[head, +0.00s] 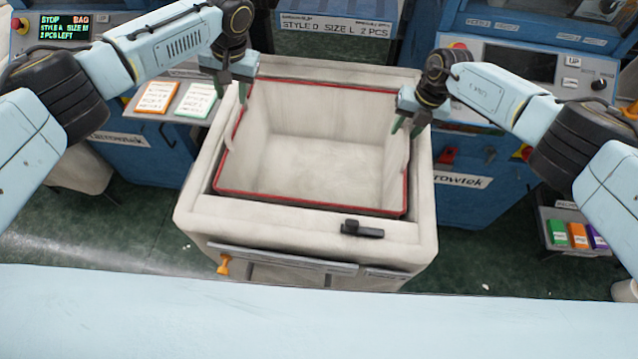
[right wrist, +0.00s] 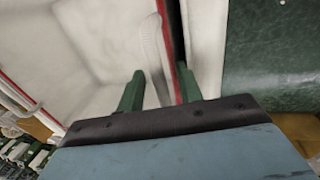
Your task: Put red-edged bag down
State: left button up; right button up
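The red-edged bag (head: 310,194) is a wide, open, empty cream bag with a red rim. It sits inside a padded cream bin (head: 200,208), its rim near the bin's top. My left gripper (head: 230,90) is at the bag's far left rim, its green fingers apart. My right gripper (head: 406,125) is at the right rim, fingers also apart. In the right wrist view, the bag's red rim (right wrist: 179,82) and a pale strap handle (right wrist: 154,60) lie between the spread fingers (right wrist: 160,88). Contact at the left fingertips is too small to tell.
Blue machines stand behind at left (head: 150,150) and right (head: 470,205). Two cards (head: 157,97) lie at back left. A small black part (head: 361,230) sits on the bin's front edge. Coloured boxes (head: 578,236) stand at right. Green floor shows on both sides.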

jog(key=shift+r, duration=0.3)
pick_arm(q)
jog(key=shift+d+r, duration=0.2)
jog(key=shift+r, duration=0.9)
pick_arm(e)
notch_tip(320, 180, up, 11)
jog(key=d, duration=0.2)
jog(key=shift+s+d, duration=0.15)
